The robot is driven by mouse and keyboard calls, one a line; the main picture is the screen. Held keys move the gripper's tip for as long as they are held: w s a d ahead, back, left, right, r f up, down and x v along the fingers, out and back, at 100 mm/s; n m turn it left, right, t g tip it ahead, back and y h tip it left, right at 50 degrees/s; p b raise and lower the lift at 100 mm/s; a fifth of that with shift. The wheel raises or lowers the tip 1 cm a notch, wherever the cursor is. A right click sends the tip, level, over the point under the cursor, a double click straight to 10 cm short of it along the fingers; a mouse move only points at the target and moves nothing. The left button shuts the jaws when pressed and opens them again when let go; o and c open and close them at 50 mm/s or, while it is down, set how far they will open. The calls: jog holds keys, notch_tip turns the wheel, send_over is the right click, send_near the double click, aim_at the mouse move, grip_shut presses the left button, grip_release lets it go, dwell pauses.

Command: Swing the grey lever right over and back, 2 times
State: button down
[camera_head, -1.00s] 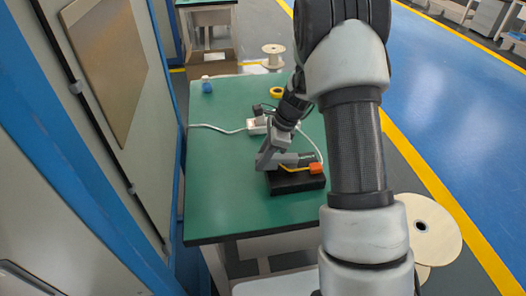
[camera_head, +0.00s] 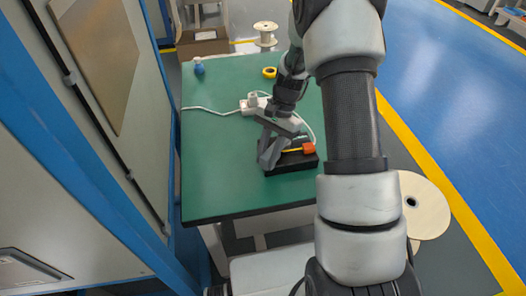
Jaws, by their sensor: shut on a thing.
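A black box (camera_head: 292,165) lies near the right side of the green table, with an orange block (camera_head: 309,148) and a thin yellow piece (camera_head: 292,151) on top. My gripper (camera_head: 266,158) reaches down at the left end of the box, its grey fingers slanted. It is shut on the grey lever, whose grey blends with the fingers. Most of the lever is hidden by them, so I cannot tell its exact angle.
A white power strip (camera_head: 256,106) with a white cable lies behind the box. A blue bottle (camera_head: 198,67) and a yellow tape roll (camera_head: 269,72) stand farther back. The green table (camera_head: 222,165) is clear at left. A grey cabinet stands left of it.

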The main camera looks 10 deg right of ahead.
jog(key=shift+s+d+n, duration=0.4)
jog(key=shift+n, duration=0.3)
jog(key=c, duration=1.5)
grip_release()
jog(key=shift+r, duration=0.1)
jog(key=v, duration=0.5)
jog(key=p+v, duration=0.1)
jog(key=v, duration=1.1)
jog(key=shift+w+a+r+p, duration=0.2)
jog(key=shift+w+p, duration=0.1)
jog(key=shift+p, duration=0.1)
